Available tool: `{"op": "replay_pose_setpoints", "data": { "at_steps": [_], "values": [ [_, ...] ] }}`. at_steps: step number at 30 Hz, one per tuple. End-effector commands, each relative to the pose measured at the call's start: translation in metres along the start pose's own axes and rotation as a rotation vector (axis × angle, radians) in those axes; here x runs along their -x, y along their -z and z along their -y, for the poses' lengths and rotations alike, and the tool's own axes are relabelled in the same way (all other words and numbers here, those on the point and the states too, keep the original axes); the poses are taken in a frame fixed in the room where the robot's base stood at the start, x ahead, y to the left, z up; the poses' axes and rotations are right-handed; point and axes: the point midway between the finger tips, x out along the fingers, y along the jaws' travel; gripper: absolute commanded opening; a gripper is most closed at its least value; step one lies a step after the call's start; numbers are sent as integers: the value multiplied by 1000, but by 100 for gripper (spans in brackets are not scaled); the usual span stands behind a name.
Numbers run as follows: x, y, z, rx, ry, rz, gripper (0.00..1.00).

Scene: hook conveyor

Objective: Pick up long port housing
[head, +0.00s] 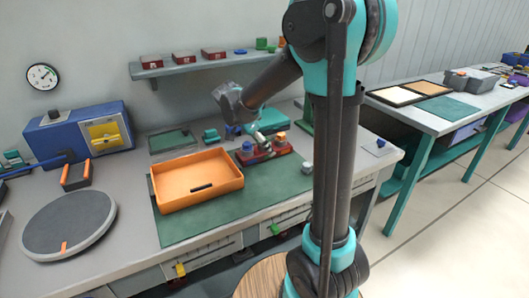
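A long dark red block (254,157) lies on the green mat, right of the orange tray, with a blue piece and an orange piece on or just behind it. It looks most like the long port housing, but I cannot be sure at this size. My arm reaches down over it from above. My gripper (262,141) is small in the head view and is at or just above the block, partly merging with it. I cannot tell whether it touches the block or whether its fingers are open or shut.
A grey turntable (68,226) and a blue machine (58,139) stand at left. A small grey piece (307,168) lies right of the block. A shelf (190,67) with small boxes hangs behind. The mat's front is clear.

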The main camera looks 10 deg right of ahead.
Motion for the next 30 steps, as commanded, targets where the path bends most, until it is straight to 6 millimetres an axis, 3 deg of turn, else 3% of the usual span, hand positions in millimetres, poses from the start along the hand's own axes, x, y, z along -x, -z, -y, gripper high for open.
{"op": "replay_pose_setpoints", "data": {
  "at_steps": [3, 11, 30],
  "values": [
    [-9, 0, 0, -1, 1, 0, 84],
    [-10, 0, 0, 0, 1, 0, 82],
    [-10, 0, 0, 0, 1, 0, 3]
  ]
}}
